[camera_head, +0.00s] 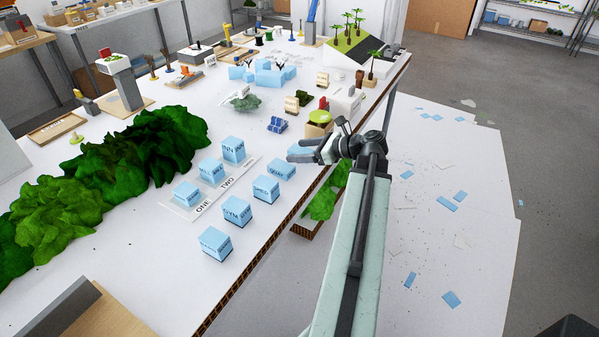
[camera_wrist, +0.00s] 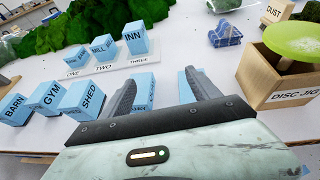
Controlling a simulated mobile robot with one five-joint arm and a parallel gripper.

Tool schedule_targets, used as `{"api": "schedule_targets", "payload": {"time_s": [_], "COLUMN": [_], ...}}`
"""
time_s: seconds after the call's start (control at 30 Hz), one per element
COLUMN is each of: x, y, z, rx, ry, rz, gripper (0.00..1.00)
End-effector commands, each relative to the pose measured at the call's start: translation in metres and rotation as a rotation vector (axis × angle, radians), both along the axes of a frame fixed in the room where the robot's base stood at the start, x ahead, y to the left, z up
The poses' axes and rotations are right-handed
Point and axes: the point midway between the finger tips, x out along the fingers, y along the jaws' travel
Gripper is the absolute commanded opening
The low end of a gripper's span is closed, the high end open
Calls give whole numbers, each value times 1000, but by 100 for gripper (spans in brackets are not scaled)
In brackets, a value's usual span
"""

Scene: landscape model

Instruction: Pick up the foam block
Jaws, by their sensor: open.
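Several light blue foam blocks stand on the white table, and I cannot tell which one is meant. A front row holds the BARN block (camera_head: 216,243), GYM block (camera_head: 237,211), SHED block (camera_wrist: 82,100) and QUAY block (camera_head: 281,168). Another blue block (camera_head: 298,155) is partly hidden by my gripper (camera_head: 304,150). One blue block (camera_wrist: 144,90) shows partly beside the left finger, and another is partly behind the right finger. The INN block (camera_wrist: 135,38) and MILL block (camera_wrist: 103,47) stand behind.
A white numbered plate (camera_wrist: 118,66) carries the back blocks. Green foliage (camera_head: 120,165) lies to the left. A wooden DISC JIG box (camera_wrist: 275,80) with a green disc stands at the right. A blue patterned piece (camera_head: 277,125) lies beyond. The table's edge runs close to my arm.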

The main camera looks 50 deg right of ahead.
Motion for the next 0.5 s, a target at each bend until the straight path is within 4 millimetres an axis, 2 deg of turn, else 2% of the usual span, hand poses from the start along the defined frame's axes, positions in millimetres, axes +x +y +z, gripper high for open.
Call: {"api": "schedule_targets", "payload": {"time_s": [0.03,0.1,0.2,0.33,0.5], "x": [-20,-38,-52,-54,-37], "y": [-21,-39,-51,-54,-50], "z": [-16,-20,-22,-21,-30], "rx": [-1,-1,-2,-2,-2], "ry": [0,0,1,2,3], "rz": [-46,-86,-115,-120,-116], "gripper": [71,71,71,71,71]}}
